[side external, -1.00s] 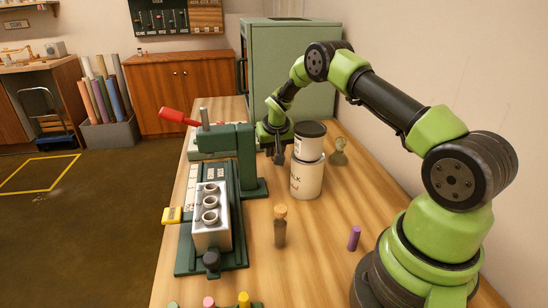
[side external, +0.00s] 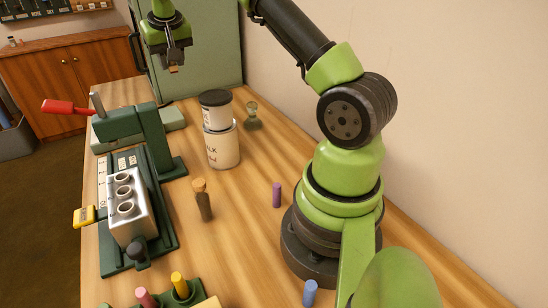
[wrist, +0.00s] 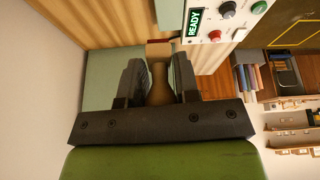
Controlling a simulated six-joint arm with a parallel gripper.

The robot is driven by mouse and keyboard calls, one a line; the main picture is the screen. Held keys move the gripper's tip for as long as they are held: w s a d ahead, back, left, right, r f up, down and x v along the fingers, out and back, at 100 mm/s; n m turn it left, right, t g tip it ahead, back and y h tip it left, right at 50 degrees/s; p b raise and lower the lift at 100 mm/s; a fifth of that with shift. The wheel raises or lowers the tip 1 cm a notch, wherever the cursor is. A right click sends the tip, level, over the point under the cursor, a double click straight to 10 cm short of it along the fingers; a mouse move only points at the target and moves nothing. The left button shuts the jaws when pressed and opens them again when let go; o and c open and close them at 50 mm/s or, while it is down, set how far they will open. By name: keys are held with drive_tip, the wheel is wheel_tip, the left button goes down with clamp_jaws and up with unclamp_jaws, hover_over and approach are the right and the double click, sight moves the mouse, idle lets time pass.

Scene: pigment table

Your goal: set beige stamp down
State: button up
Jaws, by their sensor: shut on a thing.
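My gripper (side external: 174,66) is raised over the far part of the table, in front of the green cabinet. It is shut on the beige stamp (wrist: 158,82), which shows between the two dark fingers in the wrist view. Only a small tan end of the stamp (side external: 174,70) shows below the fingers in the side view. The stamp is in the air, apart from the wooden table (side external: 240,200).
A green press (side external: 150,140) with a red-handled lever stands left, with a metal three-hole block (side external: 128,205). Stacked tins (side external: 222,145), a corked bottle (side external: 203,200), a glass flask (side external: 252,117) and a purple stick (side external: 276,195) stand right. A control box (wrist: 215,20) reads READY.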

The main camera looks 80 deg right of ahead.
wheel_tip(320, 180, up, 2)
drive_tip(key=shift+r, duration=0.1)
drive_tip(key=s+d+m+g+h, duration=0.1)
drive_tip(key=s+d+m+g, duration=0.15)
drive_tip(key=s+m, duration=0.5)
drive_tip(key=m+g+y, duration=0.4)
drive_tip(key=m+y, duration=0.3)
drive_tip(key=m, duration=2.1)
hover_over(288, 170)
drive_tip(key=w, duration=0.1)
drive_tip(key=f, duration=1.8)
drive_tip(key=shift+d+f, duration=0.15)
drive_tip(key=shift+d, duration=0.15)
drive_tip(key=shift+w+f, duration=0.1)
drive_tip(key=shift+f, duration=2.35)
